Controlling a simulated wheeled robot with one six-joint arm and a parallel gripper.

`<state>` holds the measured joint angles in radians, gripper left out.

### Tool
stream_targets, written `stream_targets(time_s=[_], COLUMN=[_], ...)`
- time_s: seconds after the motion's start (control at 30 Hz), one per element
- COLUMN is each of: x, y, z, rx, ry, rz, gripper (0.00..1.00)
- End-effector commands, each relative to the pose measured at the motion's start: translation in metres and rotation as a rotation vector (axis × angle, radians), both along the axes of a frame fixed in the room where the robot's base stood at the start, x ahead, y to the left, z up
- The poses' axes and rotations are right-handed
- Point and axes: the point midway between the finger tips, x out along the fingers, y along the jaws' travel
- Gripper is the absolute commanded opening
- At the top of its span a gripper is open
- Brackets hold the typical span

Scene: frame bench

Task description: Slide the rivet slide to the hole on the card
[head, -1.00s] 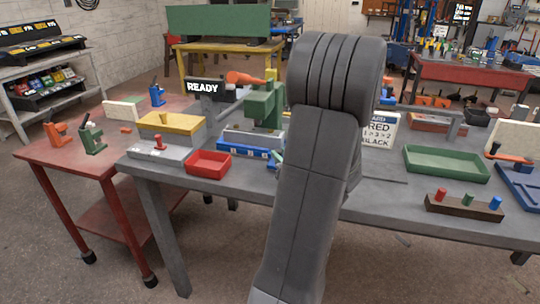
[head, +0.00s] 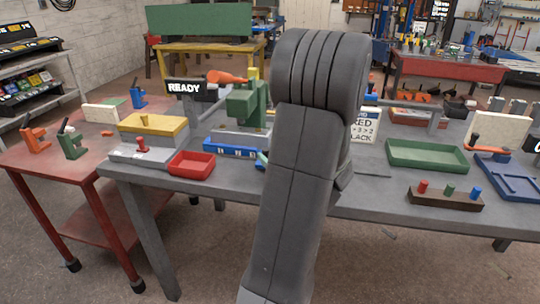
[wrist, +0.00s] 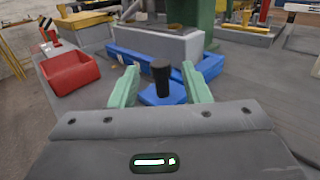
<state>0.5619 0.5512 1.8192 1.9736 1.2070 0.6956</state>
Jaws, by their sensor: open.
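In the wrist view, my gripper (wrist: 160,67) is open, its two pale green fingers standing on either side of a black upright knob (wrist: 161,76). The knob rises from a small blue block (wrist: 160,97), apparently the rivet slide. The fingers look apart from the knob. Behind it lies a blue rail (wrist: 140,66) along a grey block; the rail also shows in the head view (head: 232,150), with pale marks. A white card (head: 365,126) reads RED, a number row and BLACK, partly hidden by my arm. My arm hides most of the gripper in the head view.
A red tray (head: 192,164) sits left of the rail, beside a grey box with a yellow top (head: 152,125). A green press (head: 247,105) stands behind the rail. A green tray (head: 427,155) and a peg block (head: 444,200) are at right. Bare bench top lies right of my fingers.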

Motion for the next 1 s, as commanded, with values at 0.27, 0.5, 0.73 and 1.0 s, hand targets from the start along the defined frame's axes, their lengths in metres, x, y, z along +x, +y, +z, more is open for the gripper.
stream_targets(time_s=[0.27,0.5,0.73,1.0], x=[-0.047,-0.086,-0.108,-0.114], y=[-0.026,-0.046,-0.056,-0.058], z=[0.000,0.000,0.000,0.000], rx=[0.000,0.000,0.000,0.001], ry=[0.001,0.000,0.001,0.000], rz=[-0.008,-0.007,-0.004,-0.002], gripper=[0.43,0.43,0.43,0.43])
